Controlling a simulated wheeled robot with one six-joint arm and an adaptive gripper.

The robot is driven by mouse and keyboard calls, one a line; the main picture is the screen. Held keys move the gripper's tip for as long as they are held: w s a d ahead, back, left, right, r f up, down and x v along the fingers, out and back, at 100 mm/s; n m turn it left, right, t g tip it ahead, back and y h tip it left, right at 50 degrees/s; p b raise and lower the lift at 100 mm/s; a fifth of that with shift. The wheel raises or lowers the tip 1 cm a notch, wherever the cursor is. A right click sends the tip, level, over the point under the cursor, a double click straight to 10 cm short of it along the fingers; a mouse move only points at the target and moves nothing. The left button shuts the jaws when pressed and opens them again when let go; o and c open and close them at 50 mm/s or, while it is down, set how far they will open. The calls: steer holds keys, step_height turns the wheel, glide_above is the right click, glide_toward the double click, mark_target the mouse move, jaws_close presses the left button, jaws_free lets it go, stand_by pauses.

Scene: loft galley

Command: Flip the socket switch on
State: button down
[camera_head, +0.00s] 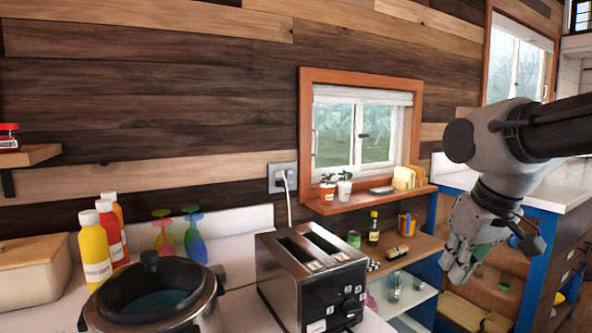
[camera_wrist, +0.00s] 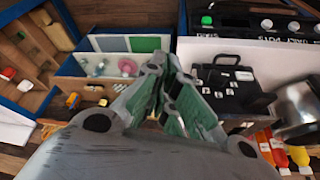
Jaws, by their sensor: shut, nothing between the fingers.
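The wall socket (camera_head: 282,178) is a grey plate on the wooden wall, left of the small window. A white plug and cord hang from its right part. Its switch is too small for me to tell its position. My gripper (camera_head: 458,270) is at the right of the head view, pointing down and well apart from the socket. In the wrist view my gripper (camera_wrist: 168,72) has its fingers together with nothing between them. I cannot make out the socket in the wrist view.
A toaster (camera_head: 312,278) stands below the socket, with a pot (camera_head: 205,310), colored glasses (camera_head: 193,240) and sauce bottles (camera_head: 95,250) to its left. A window sill (camera_head: 370,200) holds small plants. Shelves (camera_head: 410,250) with small items sit below it.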

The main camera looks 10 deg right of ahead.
steer(key=w+a+f+n+t, duration=0.15)
steer(key=w+f, duration=0.35)
steer(key=w, duration=0.9)
steer(key=w+a+f+t, duration=0.15)
steer(key=w+f, duration=0.35)
steer(key=w, duration=0.9)
steer(key=w+a+f+n+t, duration=0.15)
steer(key=w+f, duration=0.45)
steer(key=w, duration=0.8)
steer(key=w+a+r+t+y, duration=0.3)
steer(key=w+a+r+t, duration=0.1)
steer(key=w, duration=0.6)
steer(key=w+a+r+t+y, duration=0.1)
steer(key=r+t, duration=0.1)
steer(key=r, duration=0.5)
steer(key=w+a+r+t+y, duration=0.2)
steer(key=r+t, duration=0.1)
steer(key=r, duration=0.4)
steer(key=shift+w+a+r+n+t, duration=0.25)
steer(key=shift+w+n+t, duration=0.05)
steer(key=shift+t, duration=0.05)
steer(key=shift+w, duration=0.1)
